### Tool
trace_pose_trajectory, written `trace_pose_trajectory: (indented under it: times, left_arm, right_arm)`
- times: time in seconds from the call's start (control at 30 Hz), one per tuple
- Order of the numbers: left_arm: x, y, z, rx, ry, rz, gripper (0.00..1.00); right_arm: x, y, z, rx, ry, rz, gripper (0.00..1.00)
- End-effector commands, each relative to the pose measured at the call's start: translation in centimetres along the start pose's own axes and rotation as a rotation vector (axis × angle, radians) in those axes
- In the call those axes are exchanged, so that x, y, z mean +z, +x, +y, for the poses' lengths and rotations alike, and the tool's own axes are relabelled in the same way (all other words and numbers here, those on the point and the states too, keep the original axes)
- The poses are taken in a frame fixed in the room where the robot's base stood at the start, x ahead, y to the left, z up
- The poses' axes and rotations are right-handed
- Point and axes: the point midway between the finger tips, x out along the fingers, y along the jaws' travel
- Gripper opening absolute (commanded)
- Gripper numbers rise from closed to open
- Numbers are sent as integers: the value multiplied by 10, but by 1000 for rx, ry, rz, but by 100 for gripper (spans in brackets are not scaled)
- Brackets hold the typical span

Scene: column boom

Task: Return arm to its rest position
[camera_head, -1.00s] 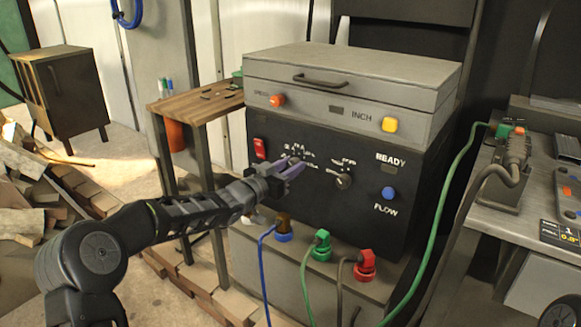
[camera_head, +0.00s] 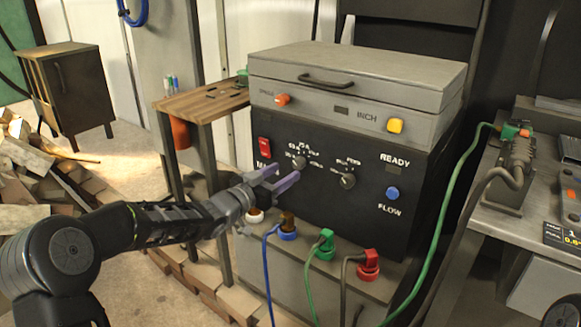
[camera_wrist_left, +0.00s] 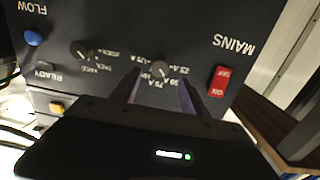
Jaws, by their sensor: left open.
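My left arm comes in from the left, and its gripper (camera_head: 277,181) is open and empty in front of the dark control panel (camera_head: 323,206). In the head view the fingers are below and left of the left dial (camera_head: 299,162). The left wrist view is upside down; there the open fingers (camera_wrist_left: 159,95) point at the panel on both sides of the same dial (camera_wrist_left: 160,69). No contact with the panel can be made out. My right gripper is not in view.
The panel bears a red mains switch (camera_head: 264,147), a second dial (camera_head: 347,181) and a blue button (camera_head: 392,193). Blue, green and red plugs (camera_head: 369,265) with cables stand below. A wooden side table (camera_head: 203,103) is at left, a grey bench (camera_head: 480,215) at right.

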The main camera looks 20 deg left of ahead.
Motion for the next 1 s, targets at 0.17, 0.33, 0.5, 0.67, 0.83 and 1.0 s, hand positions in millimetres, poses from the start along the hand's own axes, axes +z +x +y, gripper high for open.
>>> trace_pose_trajectory:
  times: [0.17, 0.33, 0.5, 0.67, 0.83, 1.0]
  left_arm:
    - [0, -17, 0, -1, 0, -1, 52]
    - [1, -18, 0, 0, 0, -1, 52]
    - [0, -18, 0, 0, 3, -1, 52]
    - [14, -20, -5, -37, -4, -36, 52]
    - [91, -36, 0, -111, -146, -181, 52]
    - [207, -69, 45, -156, -342, -415, 52]
  right_arm:
    - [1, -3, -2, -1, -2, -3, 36]
    - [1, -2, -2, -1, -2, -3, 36]
    - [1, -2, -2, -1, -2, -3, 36]
    - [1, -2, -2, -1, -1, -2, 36]
    - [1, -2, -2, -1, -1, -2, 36]
    - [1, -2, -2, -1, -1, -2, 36]
